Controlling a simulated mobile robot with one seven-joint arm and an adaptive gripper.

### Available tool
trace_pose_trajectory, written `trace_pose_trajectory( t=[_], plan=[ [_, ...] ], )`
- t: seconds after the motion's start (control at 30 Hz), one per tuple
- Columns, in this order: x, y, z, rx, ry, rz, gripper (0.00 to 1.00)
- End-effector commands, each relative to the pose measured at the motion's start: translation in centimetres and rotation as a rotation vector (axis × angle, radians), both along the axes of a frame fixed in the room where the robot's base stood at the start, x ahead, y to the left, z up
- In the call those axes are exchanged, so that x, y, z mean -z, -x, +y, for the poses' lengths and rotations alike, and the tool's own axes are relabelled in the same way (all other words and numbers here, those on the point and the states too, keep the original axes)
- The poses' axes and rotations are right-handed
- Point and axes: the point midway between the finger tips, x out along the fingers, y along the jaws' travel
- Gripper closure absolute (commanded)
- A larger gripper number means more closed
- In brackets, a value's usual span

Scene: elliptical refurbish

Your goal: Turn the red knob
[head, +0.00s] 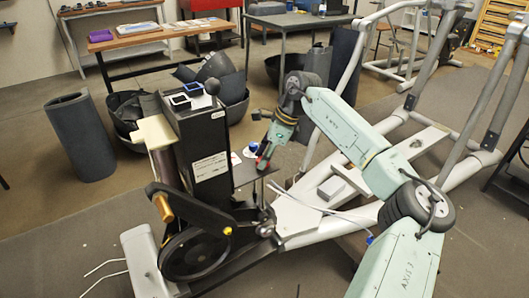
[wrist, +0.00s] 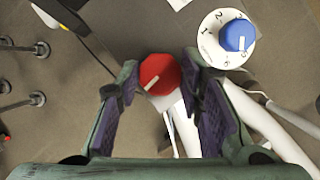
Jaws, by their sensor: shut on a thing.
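The red knob (wrist: 160,73) is octagonal with a white pointer line that slants to its lower left in the wrist view. My gripper (wrist: 161,80) is shut on it, one finger at the left side and one at the right. In the head view my gripper (head: 267,156) reaches down beside the black upright housing of the elliptical machine (head: 208,145), and a small red patch shows at its tip. The dial under the red knob is mostly hidden in the wrist view.
A blue knob (wrist: 237,36) on a white numbered dial sits to the upper right, close to my right finger. It also shows in the head view (head: 253,147). White frame rails (head: 325,222) run below my arm. A grey table (head: 300,20) stands behind.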

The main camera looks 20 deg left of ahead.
Motion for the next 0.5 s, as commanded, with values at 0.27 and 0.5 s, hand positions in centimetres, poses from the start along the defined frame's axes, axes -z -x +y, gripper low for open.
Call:
trace_pose_trajectory(
  t=[0.27,0.5],
  plan=[
    [-0.34,-0.18,0.13,-0.260,0.001,0.000,0.94],
    [-0.32,-0.27,0.23,-0.490,0.001,0.000,0.94]
  ],
)
